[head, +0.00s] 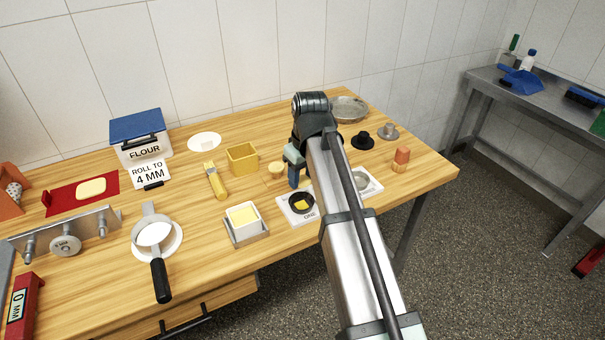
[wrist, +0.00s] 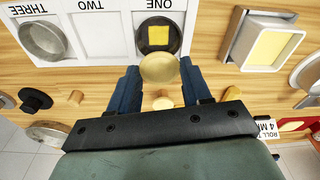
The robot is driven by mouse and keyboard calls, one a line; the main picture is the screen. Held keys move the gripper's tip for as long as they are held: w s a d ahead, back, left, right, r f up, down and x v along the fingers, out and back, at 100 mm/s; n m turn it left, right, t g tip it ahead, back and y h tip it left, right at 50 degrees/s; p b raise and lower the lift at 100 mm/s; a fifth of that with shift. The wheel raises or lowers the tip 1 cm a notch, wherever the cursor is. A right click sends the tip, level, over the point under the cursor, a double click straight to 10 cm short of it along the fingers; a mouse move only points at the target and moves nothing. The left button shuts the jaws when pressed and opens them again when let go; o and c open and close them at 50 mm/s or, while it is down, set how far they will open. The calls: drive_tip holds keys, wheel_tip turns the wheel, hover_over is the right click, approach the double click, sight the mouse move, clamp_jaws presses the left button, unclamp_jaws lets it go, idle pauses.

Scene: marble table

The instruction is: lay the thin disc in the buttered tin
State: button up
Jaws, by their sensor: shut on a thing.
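The thin disc (wrist: 159,68) is a pale tan round of dough, seen between my fingers in the wrist view. My gripper (wrist: 159,82) has blue fingers and is shut on the disc, one finger at each side. In the head view my gripper (head: 293,175) is just behind the ONE tin, and the disc cannot be made out there. The buttered tin (wrist: 174,47) is dark and round, with a yellow square inside, at ONE on the white card (wrist: 100,35). It also shows in the head view (head: 311,207). The disc overlaps its near rim in the wrist view; their height gap is unclear.
A grey tin (wrist: 42,38) stands at THREE; TWO is empty. A butter dish (head: 243,222) and a brush (head: 214,180) lie left of the card, a yellow box (head: 242,158) behind. A wooden knob (head: 275,172) stands near my gripper. A black piece (head: 362,142) stands behind right.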

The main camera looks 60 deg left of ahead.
drive_tip(key=shift+f, duration=0.2)
drive_tip(key=shift+f, duration=3)
drive_tip(key=o, duration=1.1)
drive_tip(key=shift+c, duration=0.2)
drive_tip(key=r, duration=0.4)
drive_tip(key=d+r, duration=0.1)
drive_tip(key=r, duration=0.8)
drive_tip(key=shift+w+d+r, duration=0.2)
drive_tip(key=shift+d+r, duration=0.1)
drive_tip(key=shift+r, duration=0.05)
